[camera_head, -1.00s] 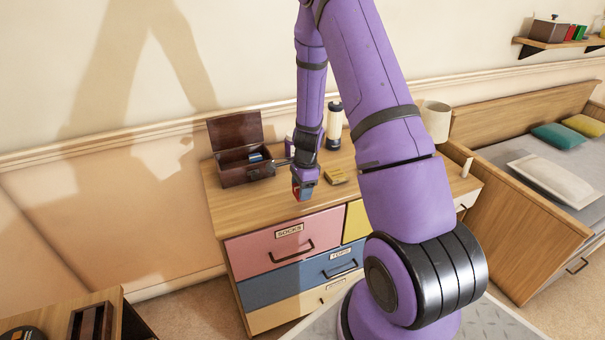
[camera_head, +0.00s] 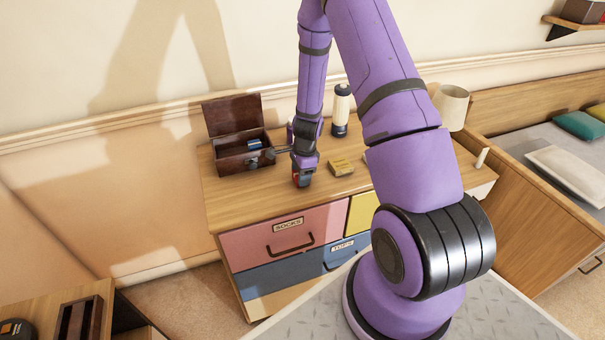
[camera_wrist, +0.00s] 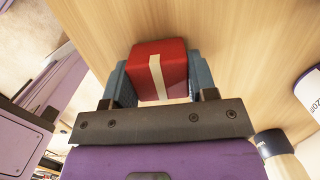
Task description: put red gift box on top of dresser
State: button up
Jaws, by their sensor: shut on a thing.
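The red gift box (camera_wrist: 174,72), with a pale ribbon stripe, sits between the blue-grey fingers of my gripper (camera_wrist: 158,85) in the wrist view. The fingers are shut on its sides. In the head view my gripper (camera_head: 302,180) points down over the front left part of the dresser top (camera_head: 240,203). Only a small red bit of the box shows there. The wooden dresser top lies behind the box in the wrist view. I cannot tell whether the box touches it.
An open dark wooden box (camera_head: 240,150) stands left of my gripper on the dresser. A small yellowish box (camera_head: 341,165) lies to the right, with a dark-and-cream cylinder (camera_head: 341,110) behind. Bare wood lies at the front left. A lamp (camera_head: 451,106) stands at the right.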

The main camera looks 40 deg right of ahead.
jog(key=o, duration=0.9)
jog(key=shift+f, duration=0.1)
notch_tip(320, 180, up, 12)
jog(key=d, duration=0.1)
jog(key=s+a+r+n+t, duration=0.1)
jog(key=s+a+r+n, duration=0.15)
jog(key=r, duration=0.45)
jog(key=s+a+r+n, duration=0.2)
jog(key=a+r+n, duration=0.15)
jog(key=r, duration=0.45)
jog(key=s+a+r+n+t, duration=0.1)
jog(key=s+a+r+n, duration=0.25)
jog(key=r, duration=0.35)
jog(key=s+a+r+n+t, duration=0.1)
jog(key=s+a+r+n, duration=0.1)
jog(key=s+r+n, duration=0.3)
jog(key=s+a+r+n+t+h, duration=0.1)
jog(key=s+r+n, duration=0.5)
jog(key=s, duration=0.7)
jog(key=shift+a+r+n+t, duration=0.3)
jog(key=shift+a+n+t, duration=0.1)
jog(key=shift+a, duration=0.3)
